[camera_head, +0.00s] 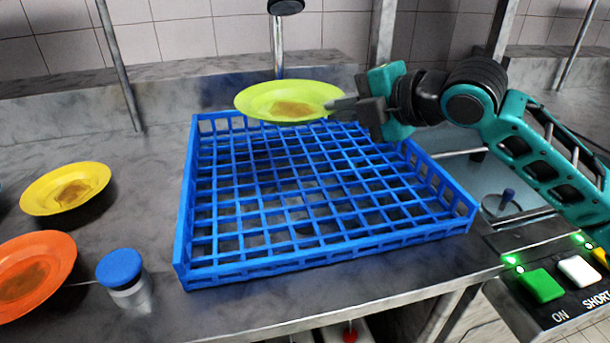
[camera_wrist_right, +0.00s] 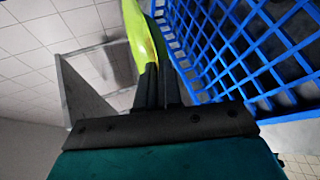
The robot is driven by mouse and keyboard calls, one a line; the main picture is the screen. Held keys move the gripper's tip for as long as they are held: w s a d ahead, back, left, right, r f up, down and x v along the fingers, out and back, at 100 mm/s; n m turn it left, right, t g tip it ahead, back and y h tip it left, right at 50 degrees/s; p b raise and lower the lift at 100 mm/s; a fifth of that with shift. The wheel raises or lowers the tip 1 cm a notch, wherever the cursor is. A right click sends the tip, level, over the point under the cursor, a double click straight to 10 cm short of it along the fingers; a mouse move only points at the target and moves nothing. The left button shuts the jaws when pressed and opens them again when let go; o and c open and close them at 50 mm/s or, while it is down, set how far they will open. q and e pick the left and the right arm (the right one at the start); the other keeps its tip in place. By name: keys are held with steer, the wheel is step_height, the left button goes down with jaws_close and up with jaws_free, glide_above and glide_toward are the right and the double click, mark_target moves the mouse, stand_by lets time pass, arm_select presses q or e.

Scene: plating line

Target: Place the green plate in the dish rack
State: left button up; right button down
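The green plate (camera_head: 290,100) has a brown stain in its middle and is held over the back edge of the blue dish rack (camera_head: 184,235). My right gripper (camera_head: 340,104) is shut on the plate's right rim. In the right wrist view the plate (camera_wrist_right: 145,40) shows edge-on between the fingers of the gripper (camera_wrist_right: 155,78). The rack (camera_wrist_right: 235,55) fills the upper right of that view. The rack is an empty open grid. Whether the plate touches the rack's back wall cannot be told. My left gripper is in neither view.
A yellow plate (camera_head: 65,188) and an orange plate (camera_head: 35,275), both stained, lie left of the rack. A blue-capped jar (camera_head: 122,270) stands near the front edge. A tap post (camera_head: 278,45) rises behind the rack. A button panel (camera_head: 560,290) is at the front right.

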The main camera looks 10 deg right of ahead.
step_height(320, 180, up, 3)
steer(key=d, duration=0.1)
steer(key=b, duration=0.4)
glide_above(340, 208)
steer(key=shift+y, duration=0.3)
step_height(340, 208, down, 16)
steer(key=shift+w, duration=0.1)
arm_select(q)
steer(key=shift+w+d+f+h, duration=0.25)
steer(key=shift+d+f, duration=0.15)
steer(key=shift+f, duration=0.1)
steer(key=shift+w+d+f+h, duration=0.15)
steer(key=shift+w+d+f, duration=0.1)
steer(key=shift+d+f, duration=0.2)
arm_select(e)
steer(key=shift+f, duration=1.9)
steer(key=shift+f, duration=0.2)
steer(key=c, duration=1.6)
jaws_free()
